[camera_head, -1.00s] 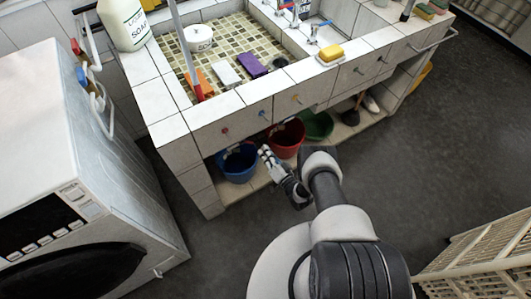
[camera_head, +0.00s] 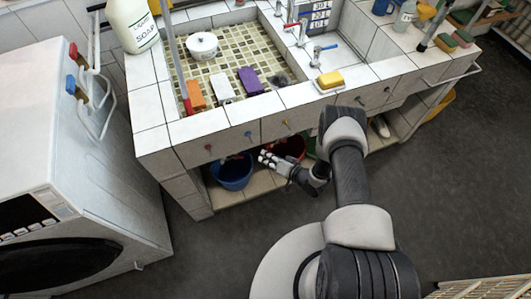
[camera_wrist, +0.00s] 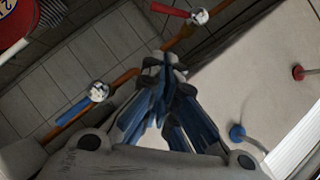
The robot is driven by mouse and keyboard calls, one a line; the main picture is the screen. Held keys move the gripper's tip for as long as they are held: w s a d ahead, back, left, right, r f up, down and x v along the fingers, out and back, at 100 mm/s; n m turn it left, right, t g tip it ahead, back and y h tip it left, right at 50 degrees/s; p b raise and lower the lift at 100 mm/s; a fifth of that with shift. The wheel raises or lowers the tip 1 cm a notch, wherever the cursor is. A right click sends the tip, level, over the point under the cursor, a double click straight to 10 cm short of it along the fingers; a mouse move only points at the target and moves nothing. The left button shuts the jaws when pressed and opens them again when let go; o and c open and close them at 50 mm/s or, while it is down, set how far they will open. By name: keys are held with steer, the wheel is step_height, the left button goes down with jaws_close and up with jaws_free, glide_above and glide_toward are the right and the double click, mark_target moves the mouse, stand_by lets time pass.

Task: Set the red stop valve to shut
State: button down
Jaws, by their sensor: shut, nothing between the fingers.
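The red stop valve (camera_wrist: 175,12) shows in the wrist view as a red lever on a round metal body, on a copper pipe at the upper middle. Its lever points left, at a slant to the pipe. A blue-levered valve (camera_wrist: 77,110) sits lower left, its lever lying along its pipe. My gripper (camera_wrist: 160,70) is shut and empty below the red valve in the picture, apart from its lever. In the head view my gripper (camera_head: 266,158) is at the opening under the sink, where the valves are hard to make out.
A blue bucket (camera_head: 232,173) and a red bucket (camera_head: 291,147) stand on the shelf under the sink, close to my gripper. Red (camera_wrist: 298,72) and blue (camera_wrist: 237,132) knobs stick out of the front panel above. A washing machine (camera_head: 85,180) stands left. The dark floor ahead is clear.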

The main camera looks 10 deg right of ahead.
mark_target(235, 156)
steer(key=w+a+f+b, duration=0.4)
steer(key=w+a+f, duration=0.1)
steer(key=a, duration=0.3)
steer(key=shift+w+f, duration=0.25)
steer(key=shift+f, duration=0.05)
steer(key=shift+a, duration=0.1)
steer(key=shift+s, duration=0.1)
